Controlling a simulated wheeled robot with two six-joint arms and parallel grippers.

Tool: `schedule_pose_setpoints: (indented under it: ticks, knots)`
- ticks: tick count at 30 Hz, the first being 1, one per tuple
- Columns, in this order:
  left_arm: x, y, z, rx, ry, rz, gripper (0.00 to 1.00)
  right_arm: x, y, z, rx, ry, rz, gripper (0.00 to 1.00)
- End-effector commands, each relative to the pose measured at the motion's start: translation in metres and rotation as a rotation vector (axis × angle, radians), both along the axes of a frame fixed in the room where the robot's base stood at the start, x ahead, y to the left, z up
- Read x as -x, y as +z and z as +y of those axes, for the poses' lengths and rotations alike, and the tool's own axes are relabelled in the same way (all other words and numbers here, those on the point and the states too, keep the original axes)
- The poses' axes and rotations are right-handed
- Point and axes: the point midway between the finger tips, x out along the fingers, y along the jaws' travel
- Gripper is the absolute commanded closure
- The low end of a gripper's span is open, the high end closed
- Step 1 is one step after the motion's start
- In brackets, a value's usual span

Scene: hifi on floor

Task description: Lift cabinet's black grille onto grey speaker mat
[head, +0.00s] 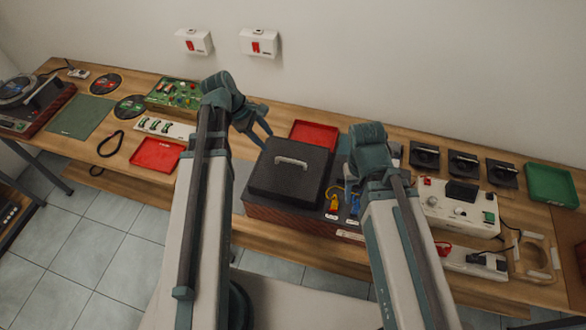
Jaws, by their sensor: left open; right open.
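The black grille (289,172) is a square dark panel with a pale bar handle (291,162) on its top. It lies on the wooden cabinet (282,215) at the middle of the bench. My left gripper (262,139) is open and empty, above and behind the grille's back left corner. My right gripper (356,182) is just right of the grille; its fingers are mostly hidden by its own body. A flat grey-green mat (82,117) lies far left on the bench. A grey surface (239,178) shows left of the cabinet; I cannot tell which is the speaker mat.
Red trays (157,154) (314,136) lie left of and behind the cabinet. Small blue and yellow items (334,200) lie on the cabinet's right part. A white control box (456,207) stands to the right. A green tray (551,185) is at far right.

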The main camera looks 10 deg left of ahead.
Motion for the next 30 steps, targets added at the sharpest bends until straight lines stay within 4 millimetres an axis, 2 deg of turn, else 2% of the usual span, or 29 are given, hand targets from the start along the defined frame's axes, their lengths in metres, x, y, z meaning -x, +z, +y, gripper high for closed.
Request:
schedule_pose_setpoints:
  ticks: [15, 18, 25, 30]
  knots:
    - [-0.012, -0.070, -0.028, 0.000, -0.002, 0.000, 0.48, 0.000, -0.070, 0.000, 0.003, 0.012, 0.000, 0.50]
    - [-0.014, -0.076, -0.032, 0.000, -0.001, 0.001, 0.48, 0.000, -0.076, 0.000, 0.002, 0.014, 0.001, 0.50]
    - [-0.015, -0.076, -0.033, 0.000, -0.001, 0.000, 0.48, 0.000, -0.076, 0.000, 0.002, 0.015, 0.001, 0.50]
    - [-0.019, -0.089, -0.038, 0.000, -0.002, -0.001, 0.48, 0.000, -0.089, -0.001, 0.002, 0.014, 0.001, 0.50]
